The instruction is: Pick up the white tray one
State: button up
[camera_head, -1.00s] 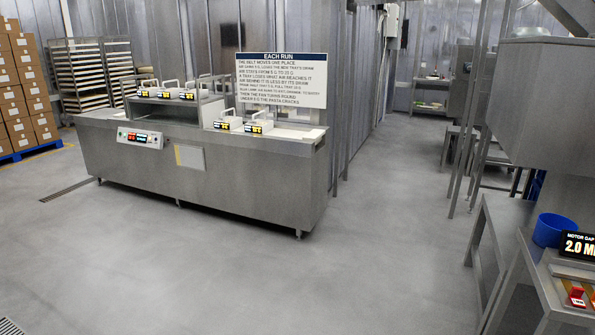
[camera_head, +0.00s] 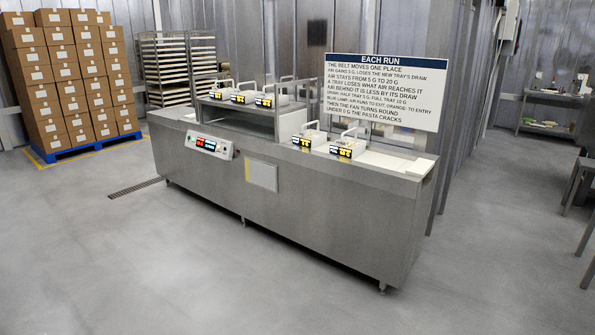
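Several white trays with raised handles and dark labels with yellow figures are on the steel machine (camera_head: 330,220). Three stand in a row on its upper shelf: a left tray (camera_head: 217,92), a middle tray (camera_head: 243,96) and a right tray (camera_head: 274,100). Two more stand lower on the belt surface to the right, a near-left tray (camera_head: 309,138) and a right-hand tray (camera_head: 347,148). The labels are too small to read surely, so I cannot tell which is tray one. My gripper is not in view.
A sign (camera_head: 383,92) headed "EACH RUN" stands behind the belt. A control panel (camera_head: 209,144) is on the machine's front. Boxes (camera_head: 75,85) on a blue pallet (camera_head: 90,146) and racks (camera_head: 178,70) are at the back left. The floor in front is clear.

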aim_at(310, 133)
jog(key=i, duration=2.2)
jog(key=i+l+u, duration=0.1)
jog(key=i+u, duration=0.3)
jog(key=i, duration=0.2)
jog(key=i+l+u, duration=0.4)
jog(key=i, duration=0.15)
jog(key=i+l+u, duration=0.4)
jog(key=i, duration=0.15)
jog(key=i+l+u, duration=0.35)
jog(key=l, duration=0.25)
jog(key=i, duration=0.05)
